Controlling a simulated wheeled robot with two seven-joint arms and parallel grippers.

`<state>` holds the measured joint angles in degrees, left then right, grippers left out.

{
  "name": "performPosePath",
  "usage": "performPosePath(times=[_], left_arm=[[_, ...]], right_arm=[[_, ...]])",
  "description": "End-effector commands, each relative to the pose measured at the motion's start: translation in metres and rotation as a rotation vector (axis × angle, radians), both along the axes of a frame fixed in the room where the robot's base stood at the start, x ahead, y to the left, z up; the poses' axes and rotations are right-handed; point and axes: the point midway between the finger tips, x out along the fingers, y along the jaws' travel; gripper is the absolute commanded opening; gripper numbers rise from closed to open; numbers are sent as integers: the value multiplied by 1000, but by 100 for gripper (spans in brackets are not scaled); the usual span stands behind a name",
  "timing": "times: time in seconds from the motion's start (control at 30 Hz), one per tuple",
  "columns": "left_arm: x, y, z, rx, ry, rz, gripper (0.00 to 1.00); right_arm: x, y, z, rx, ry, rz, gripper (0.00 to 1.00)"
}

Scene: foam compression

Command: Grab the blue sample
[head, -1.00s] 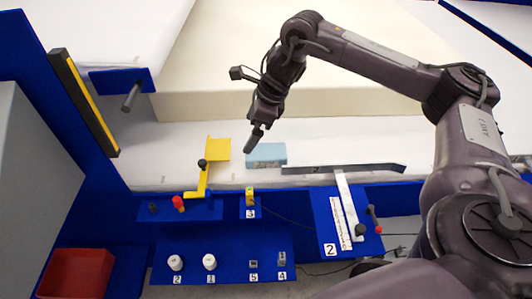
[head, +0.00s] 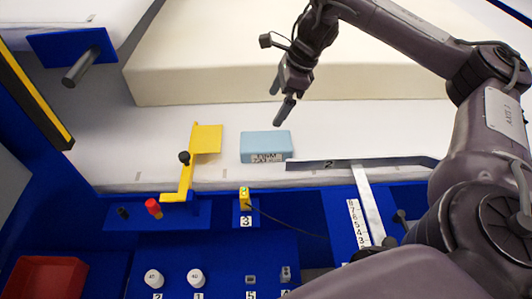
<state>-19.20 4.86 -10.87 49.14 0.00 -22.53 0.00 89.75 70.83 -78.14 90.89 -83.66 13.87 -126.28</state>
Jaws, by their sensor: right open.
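The blue sample (head: 266,143) is a light blue block with a printed label on its front face. It lies on the white surface, between the yellow bracket and the grey metal strip. My right gripper (head: 281,100) is open and empty. It appears above and behind the sample in the head view, apart from it, with its fingers pointing down. My left gripper is not in view.
A yellow bracket (head: 206,140) stands left of the sample. A grey metal strip (head: 345,164) marked 2 runs close to its right. A large cream foam block (head: 200,82) lies behind. Blue panels with knobs and a red bin (head: 45,278) are in front.

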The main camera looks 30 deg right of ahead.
Motion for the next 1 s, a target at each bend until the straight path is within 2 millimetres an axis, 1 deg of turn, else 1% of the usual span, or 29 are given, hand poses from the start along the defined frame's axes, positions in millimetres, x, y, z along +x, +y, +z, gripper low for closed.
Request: performPosePath(times=[0.03,0.1,0.2,0.3,0.43,0.6,0.73,0.9,1.0], left_arm=[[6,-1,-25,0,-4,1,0],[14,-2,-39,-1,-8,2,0],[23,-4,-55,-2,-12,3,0],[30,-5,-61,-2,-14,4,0],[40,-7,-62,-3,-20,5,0],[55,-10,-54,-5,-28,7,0],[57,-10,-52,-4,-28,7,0],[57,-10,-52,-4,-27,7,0],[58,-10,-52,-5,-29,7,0]], right_arm=[[0,0,-29,0,0,0,100],[0,0,-48,0,0,0,100],[0,0,-71,0,0,0,100],[0,0,-82,0,-1,0,100],[1,3,-94,0,1,0,100],[5,8,-108,1,1,-1,100],[9,11,-118,-1,3,0,100],[17,18,-142,-1,2,0,100],[19,21,-152,0,1,0,100]])
